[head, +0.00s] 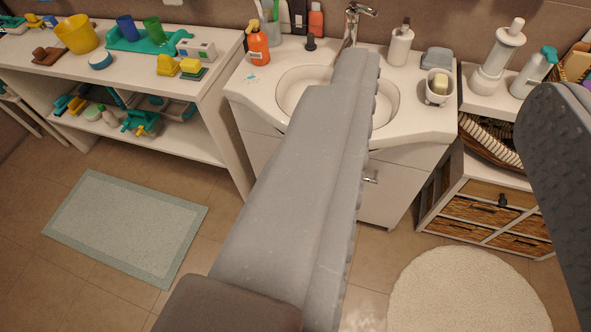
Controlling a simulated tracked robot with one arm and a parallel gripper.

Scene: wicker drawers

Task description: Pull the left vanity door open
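The white vanity (438,124) with its inset sink (298,84) stands in the upper middle. Only a strip of its left door (260,152) shows; the rest, with any handle, is hidden behind my gripper's left finger. The right door (386,196) shows to the right of that finger, with a small metal handle (371,179) near its top left. My gripper (458,80) is open, with its two grey fingers wide apart. The left finger crosses the vanity and sink in the picture; the right finger is at the right edge.
A white shelf unit (215,90) with toys stands left of the vanity. A wicker drawer unit (470,190) stands to the right. A greenish mat (125,225) and a round cream rug (465,290) lie on the tiled floor. Bottles and a cup stand on the countertop.

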